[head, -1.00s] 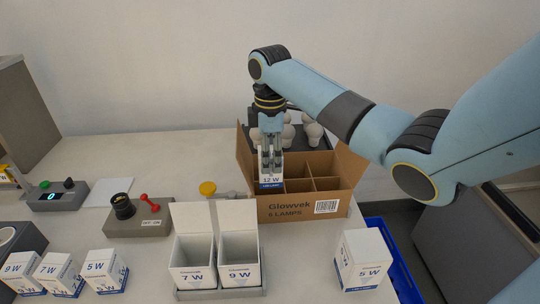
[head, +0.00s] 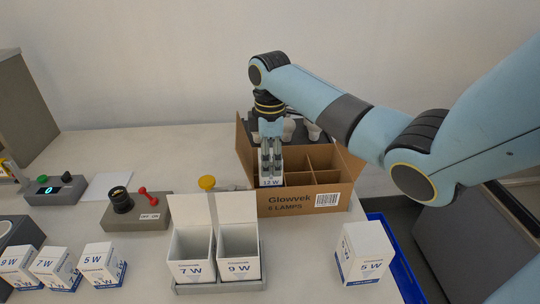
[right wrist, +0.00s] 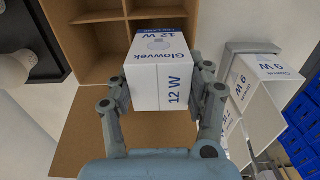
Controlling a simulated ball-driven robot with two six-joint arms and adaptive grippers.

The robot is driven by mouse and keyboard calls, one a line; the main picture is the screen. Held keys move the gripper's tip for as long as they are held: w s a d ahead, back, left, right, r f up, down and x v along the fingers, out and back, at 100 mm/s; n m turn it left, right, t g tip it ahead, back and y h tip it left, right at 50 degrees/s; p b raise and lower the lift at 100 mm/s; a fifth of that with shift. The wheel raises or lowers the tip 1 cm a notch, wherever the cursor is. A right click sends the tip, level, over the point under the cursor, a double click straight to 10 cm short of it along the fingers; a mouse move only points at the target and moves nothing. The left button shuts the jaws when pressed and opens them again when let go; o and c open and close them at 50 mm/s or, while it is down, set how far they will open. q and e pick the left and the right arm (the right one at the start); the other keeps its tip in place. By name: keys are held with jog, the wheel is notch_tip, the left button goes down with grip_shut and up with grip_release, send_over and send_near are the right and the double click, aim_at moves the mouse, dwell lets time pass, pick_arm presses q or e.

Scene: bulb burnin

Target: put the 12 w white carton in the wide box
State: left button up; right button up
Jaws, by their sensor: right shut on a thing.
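The 12 W white carton (head: 271,182) is partly inside the wide brown cardboard box (head: 300,202), in a compartment at its front left. The box is marked Glowvek 6 lamps and has dividers. My right gripper (head: 271,160) points down over that compartment and is shut on the carton. In the right wrist view the carton (right wrist: 160,72) sits between the fingers of my right gripper (right wrist: 165,95), with the box (right wrist: 85,50) behind it. The carton's lower part is hidden by the box's front wall. My left gripper is not in view.
Two open cartons, 7 W (head: 192,255) and 9 W (head: 239,252), stand in a grey tray in front of the box. A closed 5 W carton (head: 363,253) stands at right by a blue crate (head: 400,262). Several small cartons stand at left. Bulbs stand behind the box.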

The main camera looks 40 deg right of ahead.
jog(key=shift+f+b, duration=0.85)
jog(key=shift+f, duration=0.9)
jog(key=o, duration=0.9)
notch_tip(320, 180, up, 9)
jog(key=p, duration=1)
jog(key=shift+p, duration=0.35)
